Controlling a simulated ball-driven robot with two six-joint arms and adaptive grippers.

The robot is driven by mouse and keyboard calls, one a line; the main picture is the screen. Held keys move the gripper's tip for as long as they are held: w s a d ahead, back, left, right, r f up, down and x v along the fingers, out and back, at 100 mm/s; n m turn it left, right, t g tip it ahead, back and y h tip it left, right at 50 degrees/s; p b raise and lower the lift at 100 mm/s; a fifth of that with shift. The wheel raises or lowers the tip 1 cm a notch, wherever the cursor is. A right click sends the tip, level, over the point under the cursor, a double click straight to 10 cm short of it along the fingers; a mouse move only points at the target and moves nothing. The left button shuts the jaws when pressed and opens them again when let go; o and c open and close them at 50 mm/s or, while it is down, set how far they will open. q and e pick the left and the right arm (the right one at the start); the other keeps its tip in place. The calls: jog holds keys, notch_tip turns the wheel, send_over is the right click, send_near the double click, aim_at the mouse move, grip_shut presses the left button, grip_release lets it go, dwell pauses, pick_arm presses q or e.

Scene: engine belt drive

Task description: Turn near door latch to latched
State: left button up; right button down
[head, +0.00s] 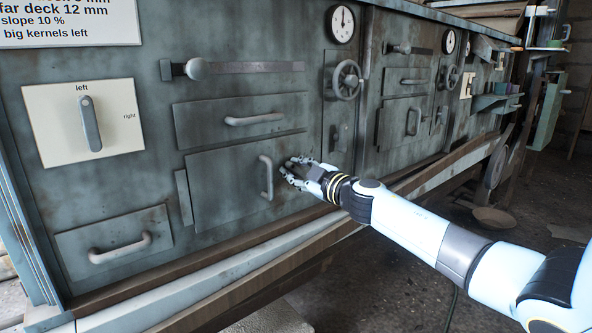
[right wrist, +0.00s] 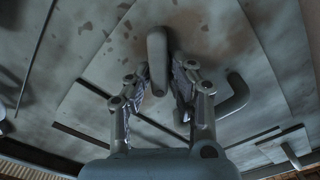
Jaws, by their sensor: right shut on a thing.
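The near door (head: 225,190) is a grey panel low on the machine front, and it looks closed. Its bent bar handle (head: 267,178) stands near its right edge. My right gripper (head: 290,171) is just right of that handle, its arm coming in from the right. In the right wrist view, the near door latch (right wrist: 157,58) is a grey rounded lever between the two fingers (right wrist: 160,88), which are shut on it. The lever stands about upright in that view, with the door handle (right wrist: 236,95) to its right. In the head view the hand hides the latch. My left gripper is not in view.
Left of the door are a drawer handle (head: 120,248) and a left/right lever (head: 90,123). Above are a long handle (head: 253,119) and a slider knob (head: 197,69). A handwheel (head: 347,80) is up right.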

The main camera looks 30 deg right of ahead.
jog(key=shift+n, duration=0.3)
jog(key=n, duration=0.3)
jog(key=shift+a+f, duration=0.1)
jog(key=shift+f, duration=0.05)
jog(key=shift+f+n, duration=0.1)
jog(key=shift+n, duration=0.9)
jog(key=shift+f+n, duration=0.15)
jog(key=shift+n, duration=1.35)
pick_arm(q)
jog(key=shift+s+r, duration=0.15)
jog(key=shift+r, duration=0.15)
